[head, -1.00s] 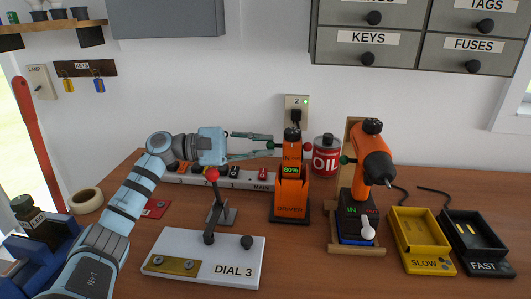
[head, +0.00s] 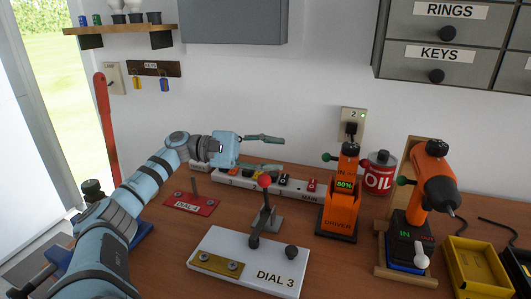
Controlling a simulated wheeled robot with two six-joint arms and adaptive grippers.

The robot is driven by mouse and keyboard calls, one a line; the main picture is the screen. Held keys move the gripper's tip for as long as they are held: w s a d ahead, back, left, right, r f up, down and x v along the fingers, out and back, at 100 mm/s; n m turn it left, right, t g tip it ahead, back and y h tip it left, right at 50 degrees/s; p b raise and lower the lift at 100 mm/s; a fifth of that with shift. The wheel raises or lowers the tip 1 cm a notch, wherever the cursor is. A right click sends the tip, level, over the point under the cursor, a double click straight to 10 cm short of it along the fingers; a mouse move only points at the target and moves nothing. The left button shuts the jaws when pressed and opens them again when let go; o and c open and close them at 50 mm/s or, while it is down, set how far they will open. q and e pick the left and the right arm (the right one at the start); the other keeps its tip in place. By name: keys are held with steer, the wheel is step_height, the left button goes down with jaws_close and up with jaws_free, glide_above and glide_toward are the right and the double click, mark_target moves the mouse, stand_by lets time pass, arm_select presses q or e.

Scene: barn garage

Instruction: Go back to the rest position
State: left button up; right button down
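My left gripper (head: 264,153) is in the middle of the head view, on the light blue arm that comes in from the left. Its two fingers are spread apart with nothing between them. It hangs above the power strip (head: 270,181) and left of the orange driver stand (head: 342,205), clear of it. The white DIAL 3 plate (head: 250,260), with a red-knobbed lever (head: 265,182), lies in front of it. My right gripper is not in view.
An orange drill (head: 432,175) stands in a wooden holder at the right, beside a yellow tray (head: 478,268). A red OIL can (head: 379,172) stands behind the driver stand. A red DIAL 4 plate (head: 190,203) lies near the arm. Drawers (head: 450,50) hang above.

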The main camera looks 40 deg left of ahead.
arm_select(q)
steer(key=shift+v, duration=1.1)
